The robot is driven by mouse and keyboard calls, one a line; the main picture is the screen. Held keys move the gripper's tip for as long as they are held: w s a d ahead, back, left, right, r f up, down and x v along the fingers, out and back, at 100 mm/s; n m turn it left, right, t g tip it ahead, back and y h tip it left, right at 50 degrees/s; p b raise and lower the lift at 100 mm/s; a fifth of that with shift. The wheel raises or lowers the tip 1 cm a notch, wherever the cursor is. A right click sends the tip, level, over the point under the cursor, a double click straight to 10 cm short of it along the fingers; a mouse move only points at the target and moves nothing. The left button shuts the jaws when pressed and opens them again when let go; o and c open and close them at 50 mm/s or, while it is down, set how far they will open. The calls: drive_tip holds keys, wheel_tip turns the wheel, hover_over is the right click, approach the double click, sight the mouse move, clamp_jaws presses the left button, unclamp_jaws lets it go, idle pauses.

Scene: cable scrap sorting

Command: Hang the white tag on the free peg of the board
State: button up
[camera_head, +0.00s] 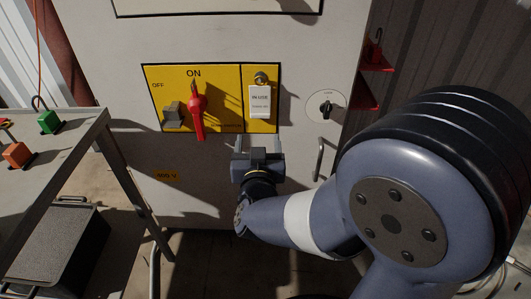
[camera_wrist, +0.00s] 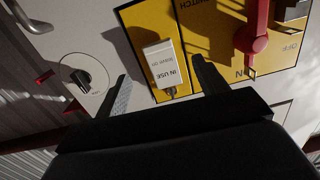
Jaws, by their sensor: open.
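The white tag (camera_head: 260,100), printed "IN USE", hangs against the right part of the yellow panel (camera_head: 226,120) from a small peg or hook (camera_head: 261,78). My gripper (camera_head: 258,143) is open and empty, below the tag in the head view. In the wrist view the tag (camera_wrist: 162,68) appears upside down between the two spread fingers, apart from both; the depth gap is hard to judge. A separate pegboard with a free peg is not clearly identifiable. Red fittings (camera_head: 376,55) at the upper right are partly in shadow.
A red switch handle (camera_head: 197,105) sticks out left of the tag. A black knob (camera_head: 326,107) and a door handle (camera_head: 319,158) are to the right.

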sight(260, 111)
drive_tip(key=shift+h, duration=0.3)
drive_tip(key=shift+w+d+f+b, duration=0.1)
drive_tip(key=shift+w+d+b, duration=0.1)
drive_tip(key=shift+w, duration=2.3)
drive_tip(key=shift+w+d+b, duration=0.1)
drive_tip(key=shift+w+b, duration=0.1)
drive_tip(key=shift+w, duration=2.3)
drive_tip(key=shift+c, duration=0.5)
drive_tip(key=c, duration=0.6)
drive_tip(key=shift+r, duration=0.25)
drive_tip(key=shift+r+p, duration=0.35)
drive_tip(key=shift+p, duration=0.05)
drive_tip(key=shift+s, duration=0.1)
